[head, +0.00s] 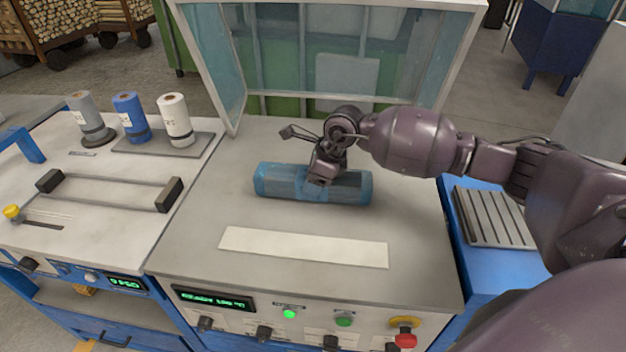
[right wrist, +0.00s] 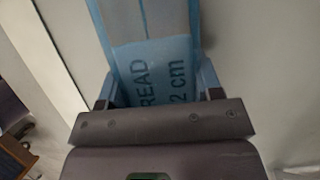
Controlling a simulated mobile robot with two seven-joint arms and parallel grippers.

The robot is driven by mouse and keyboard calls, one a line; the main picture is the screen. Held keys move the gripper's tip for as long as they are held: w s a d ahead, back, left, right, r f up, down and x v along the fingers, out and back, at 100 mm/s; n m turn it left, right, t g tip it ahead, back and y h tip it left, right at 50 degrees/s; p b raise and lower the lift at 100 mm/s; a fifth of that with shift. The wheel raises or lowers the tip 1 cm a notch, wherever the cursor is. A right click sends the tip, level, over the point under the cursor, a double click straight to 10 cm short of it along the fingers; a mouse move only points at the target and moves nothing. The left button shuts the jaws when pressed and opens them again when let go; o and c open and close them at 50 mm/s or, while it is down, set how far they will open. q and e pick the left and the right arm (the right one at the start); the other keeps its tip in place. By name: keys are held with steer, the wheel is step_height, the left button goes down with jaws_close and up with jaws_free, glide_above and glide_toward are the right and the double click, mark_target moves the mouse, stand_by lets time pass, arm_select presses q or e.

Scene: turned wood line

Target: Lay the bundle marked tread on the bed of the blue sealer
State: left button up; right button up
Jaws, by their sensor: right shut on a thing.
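The bundle (head: 345,190) is wrapped in clear blue film and lies lengthwise left to right on or just above the grey bed (head: 400,235) of the middle machine. In the right wrist view the bundle (right wrist: 150,60) shows the printed letters "READ" and "2 cm"; the start of the word is hidden. My right gripper (head: 322,180) comes down from above and is shut around the bundle's middle. Whether the bundle's underside touches the bed cannot be told. My left gripper is not in view.
A clear hood (head: 345,50) stands raised behind the bed. A pale strip (head: 303,247) lies in front of the bundle. Film rolls (head: 131,117) and a bar frame (head: 110,190) are on the left bench. A slatted tray (head: 495,217) is at right. Bed is otherwise clear.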

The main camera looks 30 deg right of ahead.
steer(key=shift+f, duration=0.15)
steer(key=o, duration=1.1)
steer(key=shift+o, duration=0.2)
steer(key=shift+r, duration=0.4)
steer(key=p+v, duration=0.1)
steer(key=v, duration=0.9)
steer(key=shift+v, duration=0.8)
steer(key=shift+f, duration=0.1)
